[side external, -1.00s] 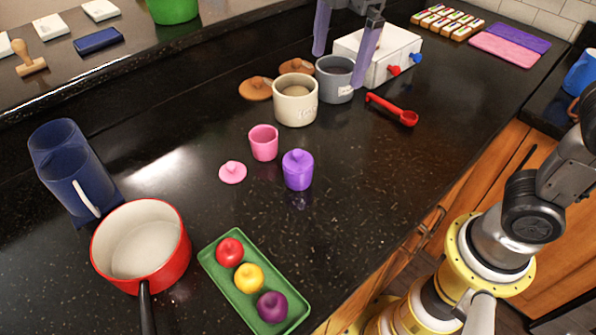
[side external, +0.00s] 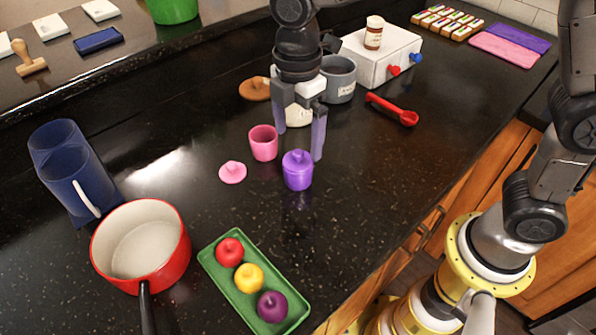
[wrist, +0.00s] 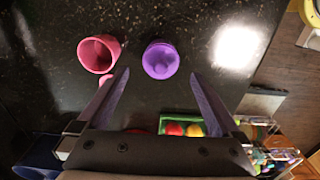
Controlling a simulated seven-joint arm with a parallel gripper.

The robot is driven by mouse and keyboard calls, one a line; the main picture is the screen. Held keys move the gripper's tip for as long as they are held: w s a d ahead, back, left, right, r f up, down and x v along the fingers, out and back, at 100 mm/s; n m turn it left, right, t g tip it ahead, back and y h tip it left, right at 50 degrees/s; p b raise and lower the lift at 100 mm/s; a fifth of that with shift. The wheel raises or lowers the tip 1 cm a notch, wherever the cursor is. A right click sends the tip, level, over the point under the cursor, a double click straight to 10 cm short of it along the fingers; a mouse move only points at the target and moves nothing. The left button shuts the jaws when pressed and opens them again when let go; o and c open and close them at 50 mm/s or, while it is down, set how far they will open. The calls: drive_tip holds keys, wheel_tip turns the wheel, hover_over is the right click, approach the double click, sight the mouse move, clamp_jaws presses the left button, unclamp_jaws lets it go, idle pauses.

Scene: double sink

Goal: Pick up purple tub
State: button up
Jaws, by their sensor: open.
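The purple tub (side external: 298,171) stands upright on the black counter with its knobbed lid on. My gripper (side external: 299,143) is open, fingers pointing down, above and just behind the tub; the right finger's tip overlaps the tub's upper edge in the side view. In the wrist view the purple tub (wrist: 160,59) lies ahead of and between the two open fingers (wrist: 159,80), apart from them. Nothing is in the gripper.
A pink cup (side external: 263,143) stands close left of the tub, with its pink lid (side external: 232,172) beside it. A green tray (side external: 254,290) of fruit and a red pot (side external: 141,248) are in front. The counter right of the tub is clear.

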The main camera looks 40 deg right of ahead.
sight(298, 152)
wheel_tip(298, 152, down, 5)
drive_tip(key=shift+f, duration=0.1)
idle(0.3)
clamp_jaws()
idle(0.4)
